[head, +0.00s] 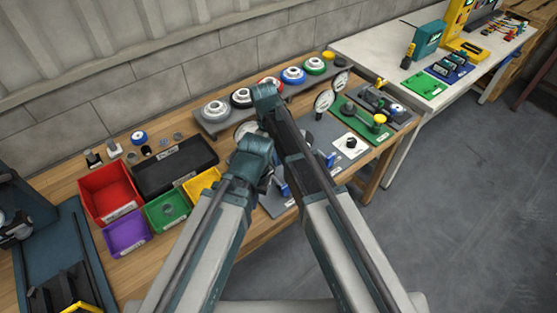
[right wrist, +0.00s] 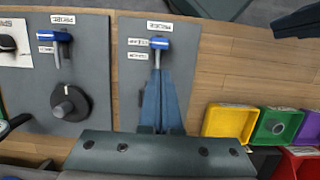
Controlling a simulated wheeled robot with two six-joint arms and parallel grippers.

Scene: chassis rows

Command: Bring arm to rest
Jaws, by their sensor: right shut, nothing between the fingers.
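My right gripper (right wrist: 158,85) is shut and empty in the right wrist view. Its blue-grey fingers lie in front of a grey panel, with their tips just below a blue-handled probe (right wrist: 159,43) in the picture. I cannot tell whether they touch it. In the head view both my arms reach up over the workbench from the bottom edge, and their links overlap near the middle. The right gripper is largely hidden there behind the arm links. My left gripper cannot be made out.
The wooden workbench (head: 75,180) carries a red bin (head: 107,192), a black tray (head: 173,165), a purple bin (head: 126,234), a green bin (head: 166,211) and gauges. A second, white table (head: 385,47) stands behind right. The floor at right (head: 470,180) is clear.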

